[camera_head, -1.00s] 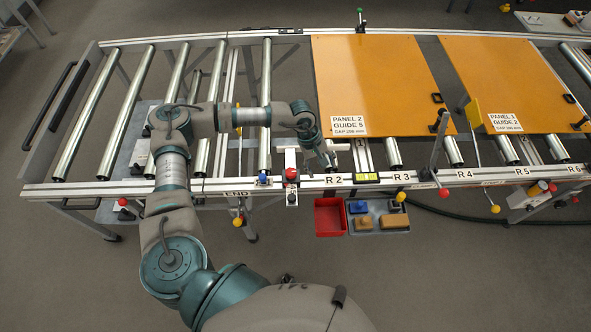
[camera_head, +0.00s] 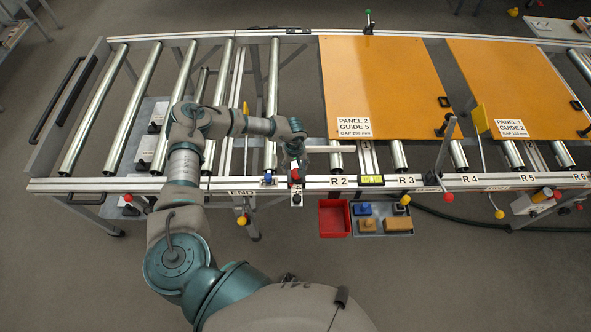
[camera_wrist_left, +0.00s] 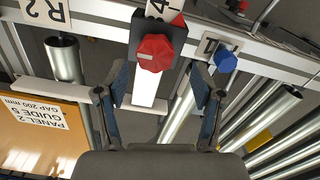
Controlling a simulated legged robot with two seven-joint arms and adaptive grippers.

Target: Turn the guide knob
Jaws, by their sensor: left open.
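A red lobed knob (camera_head: 296,174) sits on a dark block at the front rail, left of the R2 label. In the left wrist view the red knob (camera_wrist_left: 155,52) is near the top centre, with a white scale strip above its block. My left gripper (camera_head: 294,161) hangs just behind the knob in the head view. In the wrist view the left gripper (camera_wrist_left: 160,72) is open, its fingers on either side of the knob's line; contact is not visible. A pale guide bar (camera_head: 324,149) extends right from the gripper. My right gripper is not in view.
A blue knob (camera_wrist_left: 226,61) sits close to the right finger. Orange panel 2 (camera_head: 375,90) lies on the rollers to the right, and orange panel 1 (camera_head: 510,85) beyond it. A red bin (camera_head: 334,218) stands below the front rail.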

